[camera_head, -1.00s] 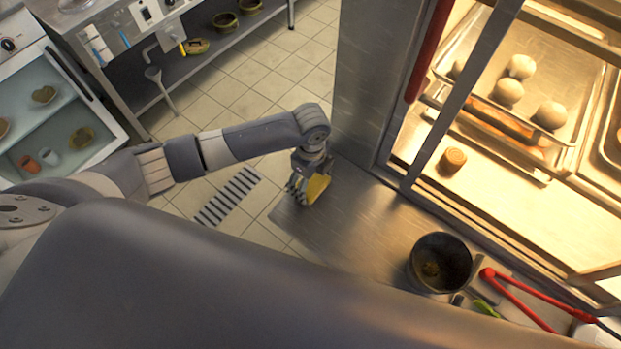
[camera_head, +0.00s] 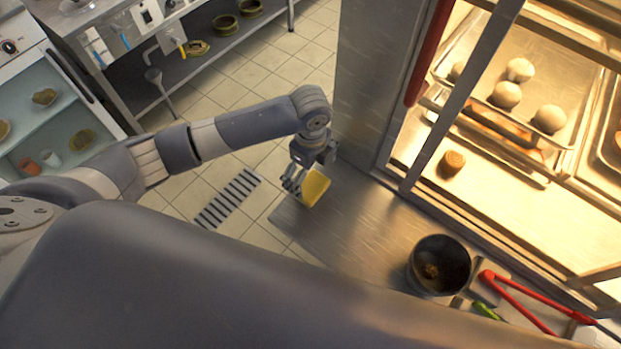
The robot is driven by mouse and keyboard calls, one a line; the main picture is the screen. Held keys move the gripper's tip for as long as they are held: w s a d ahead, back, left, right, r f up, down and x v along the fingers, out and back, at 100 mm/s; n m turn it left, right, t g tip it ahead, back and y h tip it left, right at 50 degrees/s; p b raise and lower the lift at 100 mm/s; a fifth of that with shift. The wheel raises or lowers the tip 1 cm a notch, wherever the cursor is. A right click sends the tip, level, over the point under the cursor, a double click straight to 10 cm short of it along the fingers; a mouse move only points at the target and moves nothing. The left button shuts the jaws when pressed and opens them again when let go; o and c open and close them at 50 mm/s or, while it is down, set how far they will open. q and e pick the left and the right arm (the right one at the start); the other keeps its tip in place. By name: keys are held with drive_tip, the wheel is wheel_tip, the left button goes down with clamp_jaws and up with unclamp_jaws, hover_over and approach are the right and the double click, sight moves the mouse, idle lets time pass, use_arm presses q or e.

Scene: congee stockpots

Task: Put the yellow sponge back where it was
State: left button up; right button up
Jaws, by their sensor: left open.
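The yellow sponge (camera_head: 315,189) lies at the left end of the steel counter (camera_head: 345,235), close to its edge. My left gripper (camera_head: 295,184) is open just left of the sponge, with its fingers pointing down near the counter edge. The fingers partly overlap the sponge's left side in the picture; I cannot tell whether they touch it. My right gripper does not show.
A dark pot (camera_head: 439,264) stands on the counter to the right, with red tongs (camera_head: 520,302) beside it. A lit glass cabinet (camera_head: 455,215) with trays and buns rises behind. The counter between sponge and pot is clear. A floor drain grate (camera_head: 228,198) lies below.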

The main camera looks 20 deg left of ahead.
sight(311, 185)
use_arm(q)
wheel_tip(311, 185, up, 7)
drive_tip(key=shift+f, duration=0.2)
idle(0.5)
